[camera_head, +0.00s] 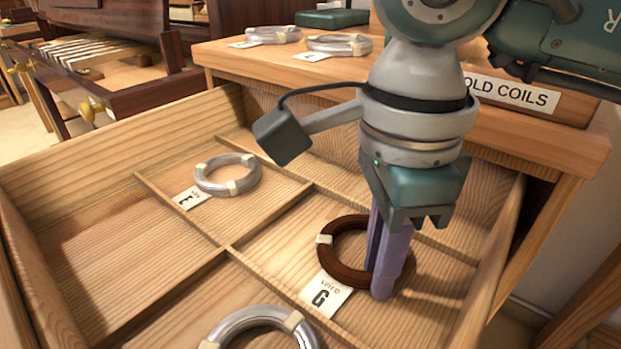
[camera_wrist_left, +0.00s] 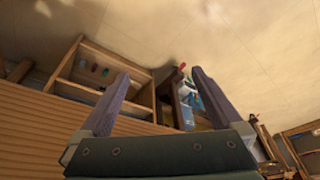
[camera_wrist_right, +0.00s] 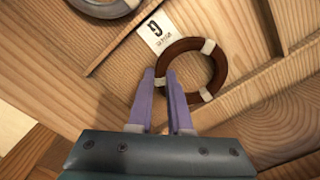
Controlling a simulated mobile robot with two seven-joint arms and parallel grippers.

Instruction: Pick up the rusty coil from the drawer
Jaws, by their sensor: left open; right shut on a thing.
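The rusty coil (camera_head: 340,262) is a dark brown ring with pale bands and a paper tag marked G (camera_head: 325,293). It lies in a compartment of the open wooden drawer (camera_head: 130,140). My right gripper (camera_head: 380,284) points down into the drawer, its purple fingers shut on the right side of the ring. In the right wrist view, the coil (camera_wrist_right: 211,70) is at the right fingertips (camera_wrist_right: 163,76), and its tag appears flat on the wood. My left gripper (camera_wrist_left: 160,88) is open and empty, away from the drawer; it is not in the head view.
A silver coil (camera_head: 228,187) lies in a left compartment, and another silver coil (camera_head: 262,318) is at the near edge. Thin dividers split the drawer. Two silver coils with tags (camera_head: 340,43) and a green box (camera_head: 332,19) sit on the top beside an OLD COILS sign (camera_head: 512,94).

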